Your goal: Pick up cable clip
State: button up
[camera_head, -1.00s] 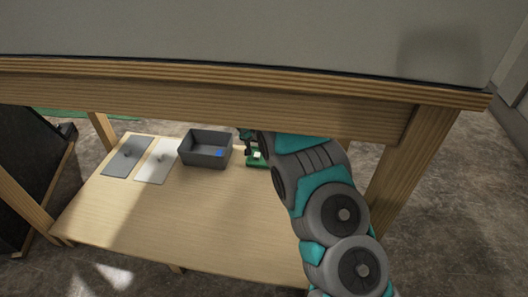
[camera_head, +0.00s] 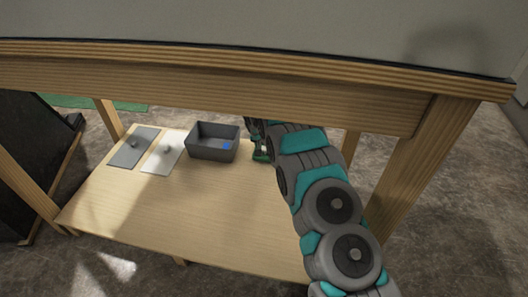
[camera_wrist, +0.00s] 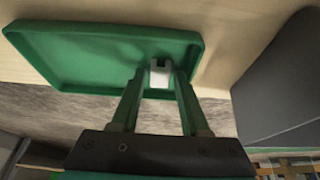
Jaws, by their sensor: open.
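The cable clip appears as a small white block with a notched top (camera_wrist: 160,74) in the wrist view. It sits at the near part of a shallow green tray (camera_wrist: 85,45). My gripper (camera_wrist: 159,84) is open, with one green finger on each side of the clip. I cannot tell whether the fingers touch it. In the head view the tray (camera_head: 260,157) shows only as a small green patch, and my arm hides most of it and the gripper.
Two flat plates, grey (camera_head: 128,152) and white (camera_head: 160,158), lie further left. A wooden tabletop beam (camera_head: 220,85) runs above. The shelf's front is clear.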

grip_shut()
dwell(0.3)
jog(key=shift+r, duration=0.2)
